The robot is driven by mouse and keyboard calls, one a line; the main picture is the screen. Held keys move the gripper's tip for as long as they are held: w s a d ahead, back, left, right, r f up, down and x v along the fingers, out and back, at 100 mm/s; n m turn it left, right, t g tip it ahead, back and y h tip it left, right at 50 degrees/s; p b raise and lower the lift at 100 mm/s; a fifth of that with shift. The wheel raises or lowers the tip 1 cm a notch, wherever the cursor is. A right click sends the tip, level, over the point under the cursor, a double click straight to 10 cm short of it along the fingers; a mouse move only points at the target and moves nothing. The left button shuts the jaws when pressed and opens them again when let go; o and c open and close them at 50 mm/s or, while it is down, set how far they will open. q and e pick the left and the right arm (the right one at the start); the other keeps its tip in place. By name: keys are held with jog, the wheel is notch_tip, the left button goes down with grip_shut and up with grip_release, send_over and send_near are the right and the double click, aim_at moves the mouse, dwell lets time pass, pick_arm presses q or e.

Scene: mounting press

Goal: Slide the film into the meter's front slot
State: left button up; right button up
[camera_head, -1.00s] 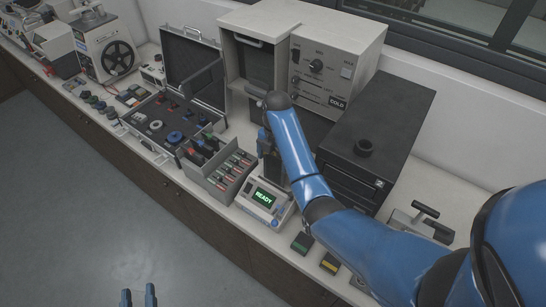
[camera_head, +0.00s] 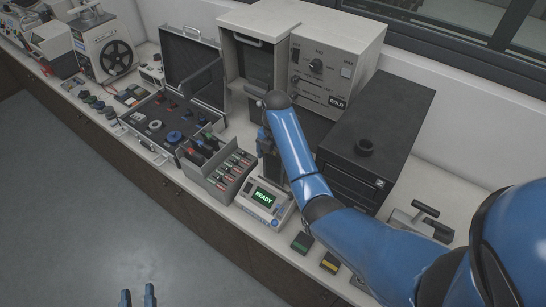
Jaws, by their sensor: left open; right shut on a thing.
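The meter (camera_head: 277,211) is a small pale box on the bench with a green "READY" on its screen (camera_head: 264,196). Its front slot cannot be made out. My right arm reaches in from the right, and its gripper (camera_head: 264,146) hangs just behind the meter, partly covered by my own blue arm. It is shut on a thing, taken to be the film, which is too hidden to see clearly. My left gripper (camera_head: 138,297) is at the bottom edge, over the floor, open and empty, with its two blue fingertips apart.
A grey rack (camera_head: 222,182) of red-tipped items stands directly left of the meter. An open case (camera_head: 140,124) lies further left. A tall grey press (camera_head: 343,60) and a black box (camera_head: 385,120) stand behind. Green (camera_head: 302,243) and yellow (camera_head: 330,262) marked blocks lie to the right.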

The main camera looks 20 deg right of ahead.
aim_at(273, 169)
jog(key=shift+f, duration=0.25)
dwell(0.3)
jog(key=shift+f+b, duration=0.9)
jog(key=shift+f, duration=0.85)
jog(key=shift+f+b, duration=0.8)
jog(key=shift+f, duration=0.75)
jog(key=o, duration=1.2)
